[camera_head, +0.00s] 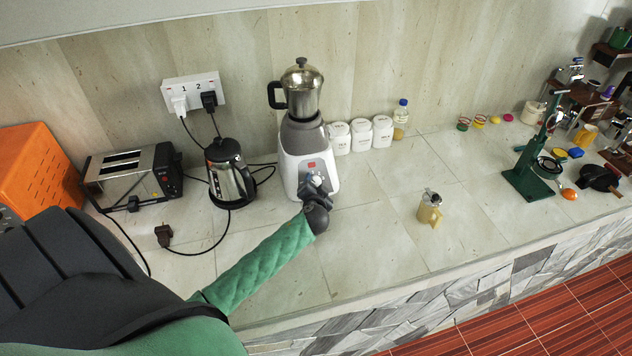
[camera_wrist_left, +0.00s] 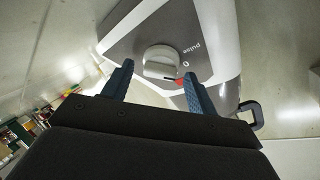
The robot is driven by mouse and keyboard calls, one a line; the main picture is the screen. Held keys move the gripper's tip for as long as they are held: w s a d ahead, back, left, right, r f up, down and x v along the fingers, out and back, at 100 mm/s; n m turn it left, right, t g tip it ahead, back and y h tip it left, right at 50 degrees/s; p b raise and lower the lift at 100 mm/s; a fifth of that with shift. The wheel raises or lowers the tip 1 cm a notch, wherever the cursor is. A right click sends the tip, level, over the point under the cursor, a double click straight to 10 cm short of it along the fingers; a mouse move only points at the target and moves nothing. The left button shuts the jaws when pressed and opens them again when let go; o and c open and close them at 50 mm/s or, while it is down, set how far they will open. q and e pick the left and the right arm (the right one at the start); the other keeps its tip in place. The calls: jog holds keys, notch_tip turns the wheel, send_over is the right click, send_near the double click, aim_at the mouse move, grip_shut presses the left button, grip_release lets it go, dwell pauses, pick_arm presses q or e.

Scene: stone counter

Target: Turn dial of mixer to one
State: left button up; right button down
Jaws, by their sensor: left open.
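The mixer (camera_head: 307,165) is white and grey with a steel jar (camera_head: 302,91) on top, and it stands upright on the counter near the wall. Its round light dial (camera_wrist_left: 159,61) shows in the left wrist view, with a red mark at its right edge and the labels "0" and "pulse" beside it. My left gripper (camera_head: 316,183) is at the mixer's front face. In the left wrist view my left gripper (camera_wrist_left: 158,82) is open, with one blue finger on either side of the dial's lower edge; I cannot tell whether they touch it. My right gripper is not in view.
A kettle (camera_head: 229,178) and a toaster (camera_head: 132,175) stand left of the mixer, with cables around them. White jars (camera_head: 361,134) stand to its right. The counter in front of the mixer is mostly clear.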

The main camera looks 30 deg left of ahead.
pick_arm(q)
jog(key=shift+w, duration=0.1)
jog(key=shift+w+a+f, duration=0.15)
jog(key=shift+f, duration=0.05)
jog(key=c, duration=0.8)
jog(key=shift+c, duration=0.2)
